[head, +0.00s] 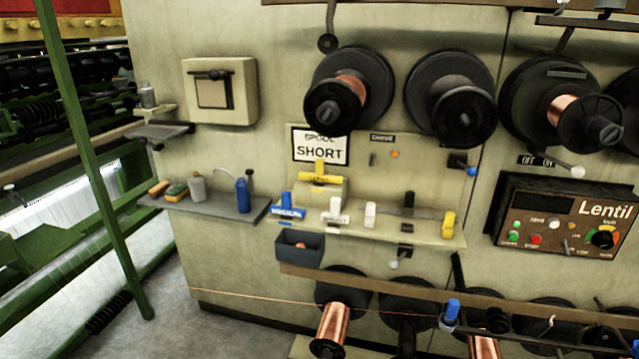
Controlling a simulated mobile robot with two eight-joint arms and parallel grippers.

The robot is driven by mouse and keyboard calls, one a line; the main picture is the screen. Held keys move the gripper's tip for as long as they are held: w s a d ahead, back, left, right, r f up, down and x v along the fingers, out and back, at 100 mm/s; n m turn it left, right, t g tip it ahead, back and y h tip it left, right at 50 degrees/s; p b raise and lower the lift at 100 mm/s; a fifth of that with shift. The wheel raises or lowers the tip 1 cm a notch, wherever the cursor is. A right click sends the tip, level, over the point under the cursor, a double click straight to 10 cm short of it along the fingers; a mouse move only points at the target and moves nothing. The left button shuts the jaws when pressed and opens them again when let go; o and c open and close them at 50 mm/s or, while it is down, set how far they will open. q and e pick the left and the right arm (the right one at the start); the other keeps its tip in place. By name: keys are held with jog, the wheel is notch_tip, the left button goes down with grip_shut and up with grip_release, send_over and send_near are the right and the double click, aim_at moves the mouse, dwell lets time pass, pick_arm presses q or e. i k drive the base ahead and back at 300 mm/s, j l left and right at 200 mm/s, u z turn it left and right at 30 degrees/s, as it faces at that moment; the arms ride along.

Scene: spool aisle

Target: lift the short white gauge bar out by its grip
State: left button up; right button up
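The short white gauge bar (335,217) appears to be the white piece near the middle of the wall shelf (420,235). It has an upright white grip above a short crossbar with dark marks too small to read. A second white upright piece (370,214) stands just right of it, with no crossbar that I can make out. A blue bar with an upright grip (287,210) is to its left. A yellow bar with an upright grip (320,178) sits higher on a pale block behind. Neither of my grippers is in view.
A dark bin (299,248) hangs below the shelf's left end. Black and yellow pieces (448,224) stand at its right. A side shelf (210,203) holds bottles and small items. Spools (348,90) project above. A "SHORT" sign (319,148) and control panel (563,222) are on the wall.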

aim_at(334, 217)
jog(key=i+j+z, duration=0.1)
jog(key=z, duration=0.35)
jog(key=i+j+z, duration=0.15)
jog(key=z, duration=0.25)
jog(key=i+j+z, duration=0.1)
jog(key=z, duration=0.35)
jog(key=i+j+z, duration=0.15)
jog(key=j, duration=0.4)
jog(key=j+z, duration=0.15)
jog(key=j, duration=0.4)
jog(key=i, duration=0.05)
